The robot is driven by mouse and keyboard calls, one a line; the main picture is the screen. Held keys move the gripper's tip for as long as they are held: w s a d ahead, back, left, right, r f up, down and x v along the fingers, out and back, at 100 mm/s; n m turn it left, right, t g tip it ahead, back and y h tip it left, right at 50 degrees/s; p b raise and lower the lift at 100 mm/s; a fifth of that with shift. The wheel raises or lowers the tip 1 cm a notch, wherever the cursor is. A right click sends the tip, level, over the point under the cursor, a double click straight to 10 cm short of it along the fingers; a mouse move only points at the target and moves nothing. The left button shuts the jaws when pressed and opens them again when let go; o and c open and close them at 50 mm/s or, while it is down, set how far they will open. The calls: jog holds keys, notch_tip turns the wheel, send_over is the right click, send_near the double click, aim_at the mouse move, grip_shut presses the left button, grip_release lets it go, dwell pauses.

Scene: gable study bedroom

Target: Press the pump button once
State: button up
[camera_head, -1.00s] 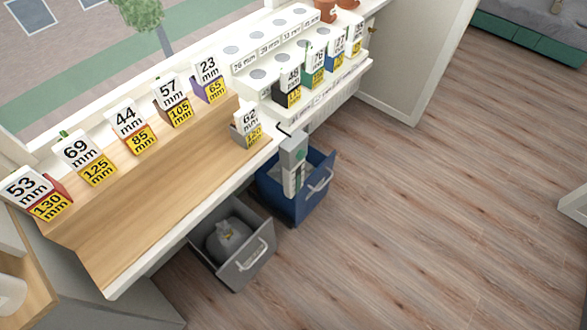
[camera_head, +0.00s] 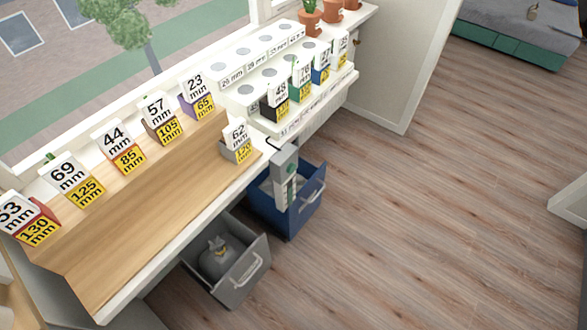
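My gripper is not in view.
The wooden desk (camera_head: 150,225) holds several numbered boxes; a white rack (camera_head: 250,95) with more boxes adjoins it. A blue bin (camera_head: 310,205) and a grey bin (camera_head: 245,280) holding a tied bag stand below. The wood floor (camera_head: 430,220) at right is open.

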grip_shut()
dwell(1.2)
